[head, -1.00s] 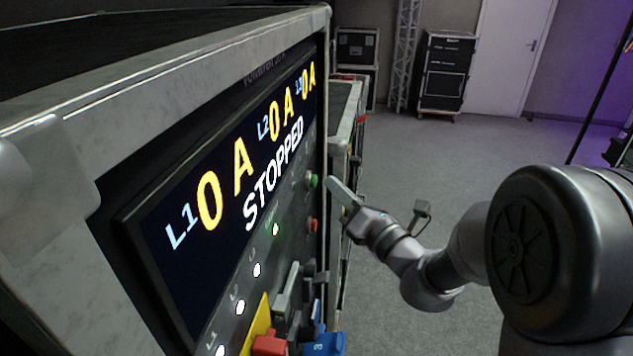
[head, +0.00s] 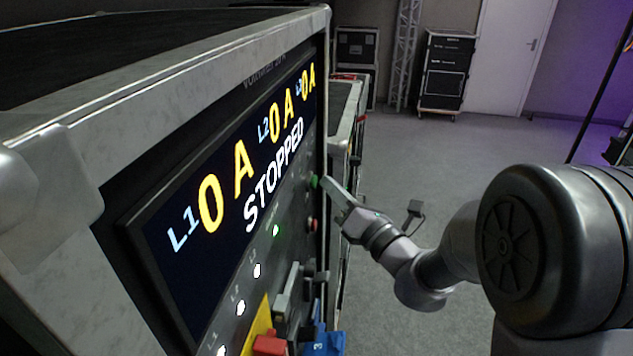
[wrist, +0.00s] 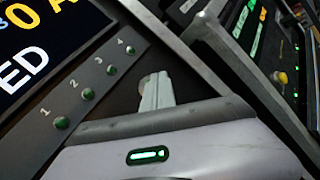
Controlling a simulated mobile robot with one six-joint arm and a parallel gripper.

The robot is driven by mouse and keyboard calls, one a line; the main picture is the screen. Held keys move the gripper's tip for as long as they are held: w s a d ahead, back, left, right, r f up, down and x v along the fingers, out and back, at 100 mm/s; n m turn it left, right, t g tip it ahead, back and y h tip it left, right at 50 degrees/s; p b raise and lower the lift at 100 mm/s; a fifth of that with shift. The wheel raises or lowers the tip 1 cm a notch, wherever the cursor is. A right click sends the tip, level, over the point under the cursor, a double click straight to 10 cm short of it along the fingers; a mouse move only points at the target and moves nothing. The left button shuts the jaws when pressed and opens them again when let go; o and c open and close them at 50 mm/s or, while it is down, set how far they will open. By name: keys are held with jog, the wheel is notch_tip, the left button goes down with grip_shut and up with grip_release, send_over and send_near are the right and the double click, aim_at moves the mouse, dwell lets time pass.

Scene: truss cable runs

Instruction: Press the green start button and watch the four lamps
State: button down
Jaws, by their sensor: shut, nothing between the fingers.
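The green start button (head: 314,181) sits on the control panel near its far edge in the head view. My gripper (head: 327,185) is shut and empty, its fingertips right at the button; I cannot tell whether they touch. In the wrist view my shut fingers (wrist: 155,92) point at the panel and the button is hidden. The four lamps, lamp 1 (wrist: 61,122), lamp 2 (wrist: 88,93), lamp 3 (wrist: 112,70) and lamp 4 (wrist: 131,49), look dark green there. The display (head: 225,195) reads STOPPED, with 0 A on L1 and L2.
A red button (head: 312,224) lies below the green one. Red (head: 270,345) and blue (head: 324,343) connectors stick out lower on the panel. Another case (head: 345,110) stands behind the panel. Open grey floor lies to the right.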

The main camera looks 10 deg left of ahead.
jog(key=shift+a, duration=0.4)
jog(key=shift+d, duration=0.1)
dwell(0.5)
jog(key=shift+d, duration=0.7)
jog(key=shift+d, duration=0.1)
jog(key=d, duration=0.5)
jog(key=shift+s, duration=0.1)
jog(key=shift+a, duration=0.1)
